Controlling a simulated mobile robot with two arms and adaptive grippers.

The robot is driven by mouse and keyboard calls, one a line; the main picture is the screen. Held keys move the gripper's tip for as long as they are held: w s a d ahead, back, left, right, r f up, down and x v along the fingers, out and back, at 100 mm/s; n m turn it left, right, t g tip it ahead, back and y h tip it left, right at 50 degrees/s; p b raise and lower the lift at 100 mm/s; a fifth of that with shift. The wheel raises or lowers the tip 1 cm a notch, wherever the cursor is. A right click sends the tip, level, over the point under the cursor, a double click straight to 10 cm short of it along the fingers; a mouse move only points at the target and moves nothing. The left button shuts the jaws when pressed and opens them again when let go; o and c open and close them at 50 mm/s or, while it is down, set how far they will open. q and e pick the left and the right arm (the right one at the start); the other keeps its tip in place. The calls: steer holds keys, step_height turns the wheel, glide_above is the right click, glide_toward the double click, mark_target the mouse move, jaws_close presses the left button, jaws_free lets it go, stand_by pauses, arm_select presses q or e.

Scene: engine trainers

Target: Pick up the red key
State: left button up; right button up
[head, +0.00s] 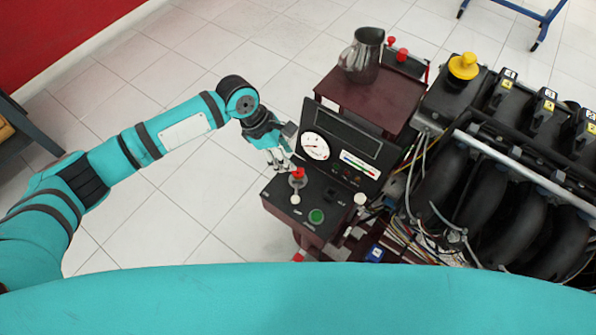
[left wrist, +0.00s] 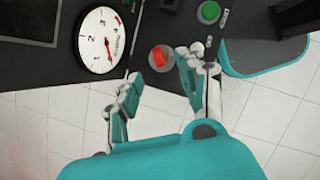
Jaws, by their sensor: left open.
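The red key (head: 298,174) stands on the dark control box (head: 330,191) of the engine trainer, left of a green button (head: 316,216). In the left wrist view the red key (left wrist: 160,57) shows just ahead of and between my fingertips. My left gripper (head: 279,164) is open and empty beside the red key, at the box's left edge. In the left wrist view the fingers of my left gripper (left wrist: 158,75) are spread on either side of the key; I cannot tell whether they touch it. My right gripper is not in view.
A gauge panel (head: 345,140) rises behind the key, close to my left gripper. A metal jug (head: 362,55) stands on a dark red shelf (head: 375,98). The engine (head: 500,190) with loose cables fills the right. Open tiled floor (head: 200,60) lies at the left.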

mark_target(298, 169)
arm_select(q)
steer(key=x, duration=0.8)
steer(key=shift+w+d+r, duration=0.1)
steer(key=shift+w, duration=0.05)
jaws_close()
